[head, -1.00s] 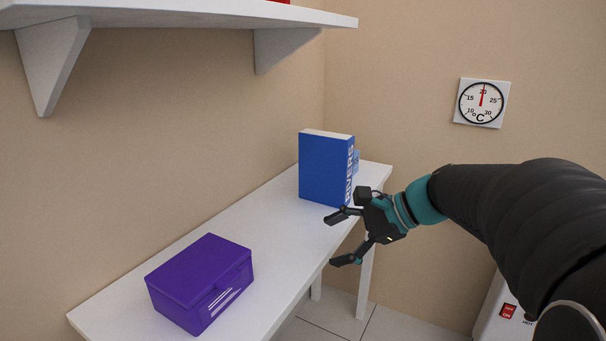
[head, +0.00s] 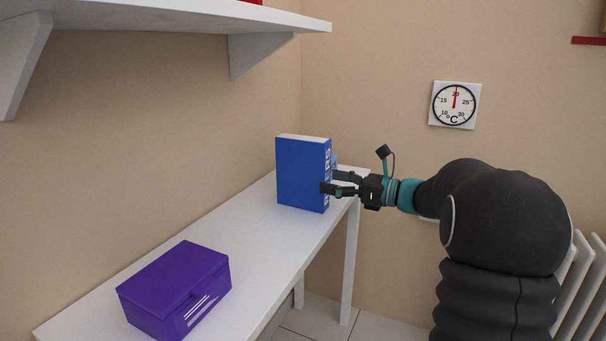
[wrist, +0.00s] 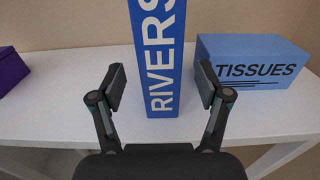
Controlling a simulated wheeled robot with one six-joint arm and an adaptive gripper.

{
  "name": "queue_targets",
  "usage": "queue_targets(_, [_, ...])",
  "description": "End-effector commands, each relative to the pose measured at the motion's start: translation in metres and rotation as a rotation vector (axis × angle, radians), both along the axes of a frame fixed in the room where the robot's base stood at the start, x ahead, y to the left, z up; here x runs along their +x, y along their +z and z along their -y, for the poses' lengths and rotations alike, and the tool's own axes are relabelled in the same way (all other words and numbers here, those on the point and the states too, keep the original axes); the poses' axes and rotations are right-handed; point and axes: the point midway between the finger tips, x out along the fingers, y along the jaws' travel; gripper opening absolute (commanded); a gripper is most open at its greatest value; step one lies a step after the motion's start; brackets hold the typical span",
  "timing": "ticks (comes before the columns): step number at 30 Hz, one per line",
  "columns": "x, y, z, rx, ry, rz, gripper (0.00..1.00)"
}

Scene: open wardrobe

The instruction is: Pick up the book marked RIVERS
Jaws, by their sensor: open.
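The blue book (head: 301,173) stands upright near the far end of the white table. Its spine, marked RIVERS (wrist: 158,58) in white letters, faces my gripper in the wrist view. My gripper (head: 325,182) is open, its fingers pointing at the spine. In the wrist view my gripper (wrist: 161,88) has one finger on each side of the spine's line, with gaps to the book on both sides. I cannot tell exactly how far the fingertips reach along the book.
A blue TISSUES box (wrist: 252,62) stands close to the right of the book in the wrist view. A purple box (head: 176,290) sits at the near end of the white table (head: 228,232). A white shelf (head: 150,18) hangs above.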

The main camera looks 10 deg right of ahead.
Motion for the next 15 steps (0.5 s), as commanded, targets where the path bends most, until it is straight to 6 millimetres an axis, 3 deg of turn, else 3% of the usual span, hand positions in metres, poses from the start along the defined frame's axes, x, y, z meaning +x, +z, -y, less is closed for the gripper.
queue_targets(15, [0.025,-0.001,-0.035,-0.001,0.003,0.0,0.76])
